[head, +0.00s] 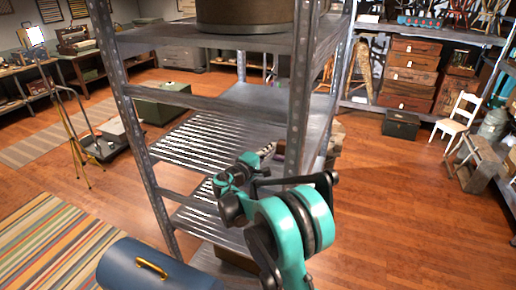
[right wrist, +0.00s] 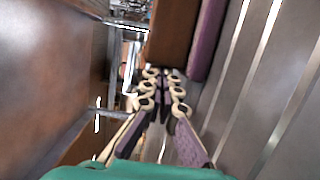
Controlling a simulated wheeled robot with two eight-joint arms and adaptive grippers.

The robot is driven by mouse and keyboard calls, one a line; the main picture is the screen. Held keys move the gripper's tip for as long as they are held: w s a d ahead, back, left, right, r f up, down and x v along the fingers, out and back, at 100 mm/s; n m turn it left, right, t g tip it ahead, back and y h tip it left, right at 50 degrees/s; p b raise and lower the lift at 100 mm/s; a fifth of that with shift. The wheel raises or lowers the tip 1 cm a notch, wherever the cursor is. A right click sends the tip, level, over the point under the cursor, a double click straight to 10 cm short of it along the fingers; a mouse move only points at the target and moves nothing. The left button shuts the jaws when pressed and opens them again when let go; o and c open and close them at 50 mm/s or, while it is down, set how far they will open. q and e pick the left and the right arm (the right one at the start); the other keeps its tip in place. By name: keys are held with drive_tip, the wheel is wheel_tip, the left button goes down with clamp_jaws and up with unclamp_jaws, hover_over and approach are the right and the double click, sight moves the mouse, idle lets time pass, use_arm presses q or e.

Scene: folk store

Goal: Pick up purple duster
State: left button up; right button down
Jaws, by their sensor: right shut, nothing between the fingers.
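A purple object (right wrist: 206,38), likely the duster, lies beside a brown block-like part (right wrist: 172,34) at the top of the right wrist view. Whether the two are one piece I cannot tell. The purple object lies along a metal slatted shelf (right wrist: 262,90). My right gripper (right wrist: 161,82) is shut and empty, with its fingers pointing toward the brown part and the purple object. The fingertips appear apart from the purple object, but the gap is hard to judge. In the head view, my right arm hides most of that spot. My left gripper is not in view.
The grey metal rack (head: 140,130) has upright posts close to my right arm. A blue box with a yellow handle (head: 190,268) is at the bottom. A green box (head: 165,103) and a white chair (head: 460,118) stand farther off. Open wooden floor lies at right.

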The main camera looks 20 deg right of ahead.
sight(282, 150)
drive_tip(key=shift+s+d, duration=1.25)
drive_tip(key=shift+s, duration=0.2)
drive_tip(key=shift+a, duration=0.1)
